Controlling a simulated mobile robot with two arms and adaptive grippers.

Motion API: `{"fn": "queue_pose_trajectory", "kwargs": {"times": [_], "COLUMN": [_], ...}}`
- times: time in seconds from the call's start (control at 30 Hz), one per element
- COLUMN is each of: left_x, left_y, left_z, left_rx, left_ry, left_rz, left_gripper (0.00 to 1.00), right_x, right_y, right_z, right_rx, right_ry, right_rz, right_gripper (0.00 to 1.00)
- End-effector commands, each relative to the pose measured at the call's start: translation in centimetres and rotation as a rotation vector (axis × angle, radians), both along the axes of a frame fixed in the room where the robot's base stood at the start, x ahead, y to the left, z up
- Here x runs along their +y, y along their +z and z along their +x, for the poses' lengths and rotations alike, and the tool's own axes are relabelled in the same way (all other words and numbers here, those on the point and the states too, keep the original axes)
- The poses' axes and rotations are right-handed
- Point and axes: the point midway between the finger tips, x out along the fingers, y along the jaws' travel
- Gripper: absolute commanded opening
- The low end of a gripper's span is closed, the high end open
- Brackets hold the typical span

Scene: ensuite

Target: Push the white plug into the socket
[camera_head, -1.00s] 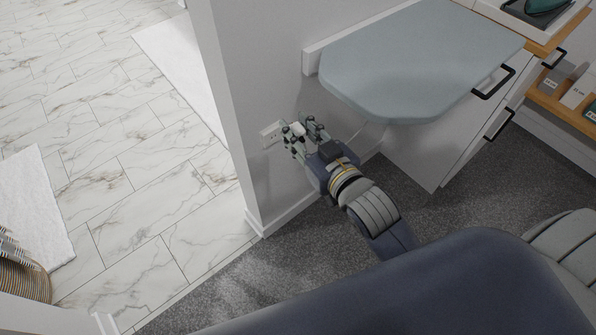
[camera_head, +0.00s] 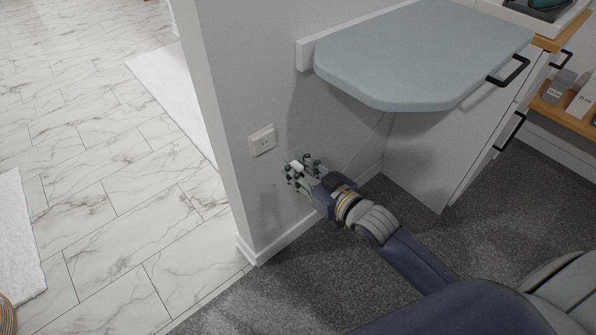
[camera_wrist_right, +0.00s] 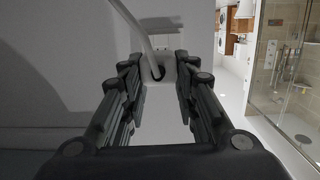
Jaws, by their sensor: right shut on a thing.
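The white wall socket (camera_head: 263,140) is on the narrow wall left of the ironing board; it also shows faintly in the right wrist view (camera_wrist_right: 170,40), beyond the plug. My right gripper (camera_head: 297,170) is shut on the white plug (camera_head: 296,165), below and to the right of the socket and apart from it. In the right wrist view the plug (camera_wrist_right: 158,68) sits between the fingertips of the gripper (camera_wrist_right: 158,82), with its pale cable (camera_wrist_right: 134,24) curving up and left. My left gripper is out of view.
A grey-blue ironing board (camera_head: 420,55) juts from the wall above and right of the gripper. A drawer cabinet (camera_head: 440,150) with black handles stands right. The wall's outer edge and marble-tiled floor (camera_head: 100,180) lie left; dark carpet (camera_head: 300,270) lies below.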

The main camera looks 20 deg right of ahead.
Motion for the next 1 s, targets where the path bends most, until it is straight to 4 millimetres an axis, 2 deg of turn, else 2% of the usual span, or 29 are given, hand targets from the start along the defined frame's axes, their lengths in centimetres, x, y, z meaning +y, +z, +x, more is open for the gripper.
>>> {"fn": "queue_pose_trajectory", "kwargs": {"times": [0.33, 0.63, 1.0], "left_x": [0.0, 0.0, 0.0], "left_y": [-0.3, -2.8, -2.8], "left_z": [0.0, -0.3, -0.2], "left_rx": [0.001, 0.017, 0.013], "left_ry": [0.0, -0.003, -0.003], "left_rz": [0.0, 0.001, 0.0], "left_gripper": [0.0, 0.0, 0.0], "right_x": [0.0, 0.0, 1.3], "right_y": [0.1, 0.2, 0.1], "right_z": [0.0, 0.0, 3.7], "right_rx": [0.0, 0.001, -0.002], "right_ry": [0.0, 0.003, 0.002], "right_rz": [0.0, 0.0, 0.001], "right_gripper": [0.04, 0.04, 0.04]}}
